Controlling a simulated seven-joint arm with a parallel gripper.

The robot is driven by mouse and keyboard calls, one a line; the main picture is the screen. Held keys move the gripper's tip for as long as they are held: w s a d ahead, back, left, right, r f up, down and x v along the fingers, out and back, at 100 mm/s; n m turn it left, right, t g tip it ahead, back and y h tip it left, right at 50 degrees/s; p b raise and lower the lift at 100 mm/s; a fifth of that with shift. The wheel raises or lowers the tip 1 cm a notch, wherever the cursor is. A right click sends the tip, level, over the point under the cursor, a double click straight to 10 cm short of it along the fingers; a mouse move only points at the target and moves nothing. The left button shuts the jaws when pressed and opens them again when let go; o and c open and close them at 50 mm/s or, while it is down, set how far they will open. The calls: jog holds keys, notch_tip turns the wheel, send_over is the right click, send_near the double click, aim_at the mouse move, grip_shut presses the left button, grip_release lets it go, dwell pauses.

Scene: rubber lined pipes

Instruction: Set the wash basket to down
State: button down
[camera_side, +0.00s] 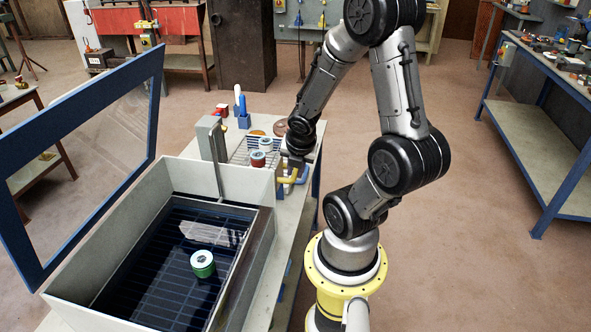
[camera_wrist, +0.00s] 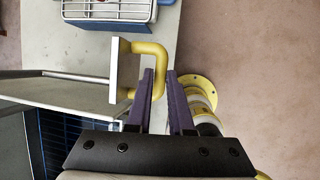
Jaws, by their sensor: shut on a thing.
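The wash basket (camera_side: 160,262) is a dark blue grid inside the grey open-topped basin (camera_side: 100,236). It looks low in dark liquid, but its exact height is hard to tell. A grey post with a rod (camera_side: 214,150) stands at the basin's back edge. My gripper (camera_wrist: 160,74) has its two purple fingers on either side of the outer bar of a yellow U-shaped handle (camera_wrist: 130,47), shut on it. The handle is fixed to a pale plate beside a grey rod. In the side view my gripper (camera_side: 293,168) is partly hidden beside the basin's back right.
A green and white ring (camera_side: 203,264) sits in the basin. A blue-framed clear lid (camera_side: 85,150) stands open at left. Behind, a wire rack (camera_side: 240,150) holds red and white pieces near a blue holder (camera_side: 243,121). Open floor lies to the right.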

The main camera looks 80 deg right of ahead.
dwell(0.4)
notch_tip(320, 180, down, 9)
dwell(0.8)
jog(key=c, duration=0.8)
grip_release()
jog(key=shift+r, duration=0.1)
jog(key=shift+r, duration=0.15)
jog(key=v, duration=1.3)
jog(key=shift+a+r, duration=0.2)
